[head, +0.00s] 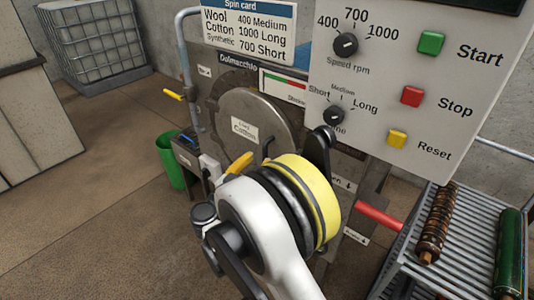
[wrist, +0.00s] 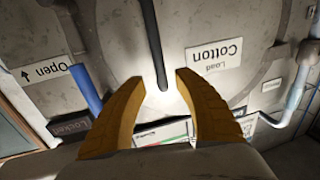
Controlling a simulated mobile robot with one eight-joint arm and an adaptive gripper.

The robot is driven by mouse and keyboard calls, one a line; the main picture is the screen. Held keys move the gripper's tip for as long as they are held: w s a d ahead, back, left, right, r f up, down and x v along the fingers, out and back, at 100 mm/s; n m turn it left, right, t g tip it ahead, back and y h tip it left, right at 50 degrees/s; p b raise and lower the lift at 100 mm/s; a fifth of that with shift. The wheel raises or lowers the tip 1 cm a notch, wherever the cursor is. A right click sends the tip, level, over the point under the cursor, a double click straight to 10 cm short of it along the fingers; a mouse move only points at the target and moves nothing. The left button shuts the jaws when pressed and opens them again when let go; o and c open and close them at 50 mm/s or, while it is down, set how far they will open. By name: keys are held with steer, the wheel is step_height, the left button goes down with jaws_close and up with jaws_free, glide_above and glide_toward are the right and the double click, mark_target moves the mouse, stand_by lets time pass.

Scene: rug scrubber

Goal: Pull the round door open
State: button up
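The round door (head: 262,106) is a grey metal disc on the front of the machine, with a "Load Cotton" label; it looks closed. It also fills much of the wrist view (wrist: 215,25), where its label is upside down. A dark bar-like handle (wrist: 152,38) runs across the door, its end between the two yellow fingers. My gripper (wrist: 158,78) is open, one finger on each side of the bar's end, with gaps showing. In the head view, a yellow finger (head: 239,165) shows in front of the door's lower part; my arm hides the rest.
A control panel (head: 438,75) with knobs and coloured buttons overhangs the door's right side. A green bin (head: 170,161) stands left of the machine. A rack (head: 467,234) with rolls is at the right. The left floor is clear.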

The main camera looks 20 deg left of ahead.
mark_target(264, 153)
steer(key=w, duration=0.2)
steer(key=w+d+b, duration=0.1)
steer(key=w, duration=0.2)
steer(key=shift+w, duration=0.15)
jaws_close()
